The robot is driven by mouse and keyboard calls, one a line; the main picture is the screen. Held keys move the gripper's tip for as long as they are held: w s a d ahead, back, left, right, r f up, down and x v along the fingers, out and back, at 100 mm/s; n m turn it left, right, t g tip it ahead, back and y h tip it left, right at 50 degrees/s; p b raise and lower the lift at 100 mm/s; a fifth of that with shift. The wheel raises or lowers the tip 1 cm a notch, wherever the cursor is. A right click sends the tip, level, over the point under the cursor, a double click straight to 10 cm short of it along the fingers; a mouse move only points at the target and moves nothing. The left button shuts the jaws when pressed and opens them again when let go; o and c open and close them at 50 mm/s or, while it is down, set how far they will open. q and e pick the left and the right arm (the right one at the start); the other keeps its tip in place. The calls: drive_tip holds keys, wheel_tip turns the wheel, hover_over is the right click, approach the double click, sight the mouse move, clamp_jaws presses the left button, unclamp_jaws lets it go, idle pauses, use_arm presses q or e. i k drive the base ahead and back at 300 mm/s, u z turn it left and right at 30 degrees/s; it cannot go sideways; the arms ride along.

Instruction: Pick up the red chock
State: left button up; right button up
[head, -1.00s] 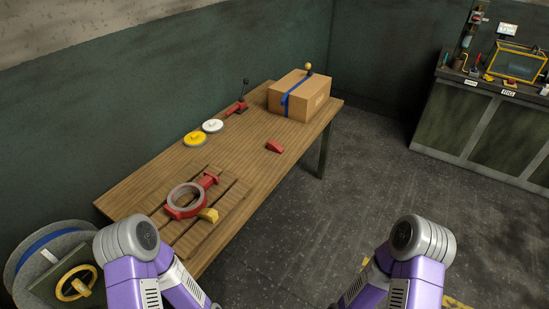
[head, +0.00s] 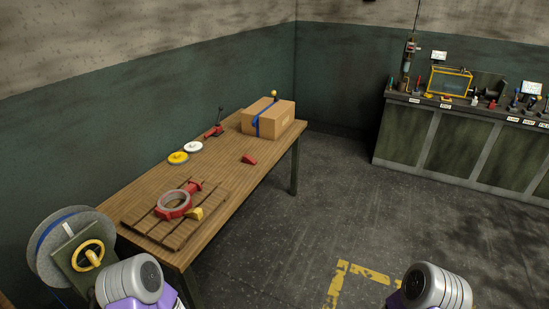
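The red chock (head: 249,159) is a small red wedge-like block on the wooden table (head: 222,186), near its right edge and in front of the cardboard box. It stands clear of the other things. Both my arms show only as rounded grey and purple links at the bottom of the head view. Both grippers are out of the picture, so I cannot see what they hold.
A cardboard box (head: 269,119) with a blue strap stands behind the chock. A yellow disc (head: 178,158), a white disc (head: 193,147), a red lever piece (head: 214,132), and a slatted pallet (head: 150,231) with a red ring casting (head: 173,204) and yellow block (head: 194,214) share the table. Open floor lies right.

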sight(247, 159)
drive_tip(key=z, duration=0.85)
drive_tip(key=i, duration=1.75)
drive_tip(key=u, duration=0.6)
drive_tip(key=i, duration=1.15)
drive_tip(key=u, duration=1.1)
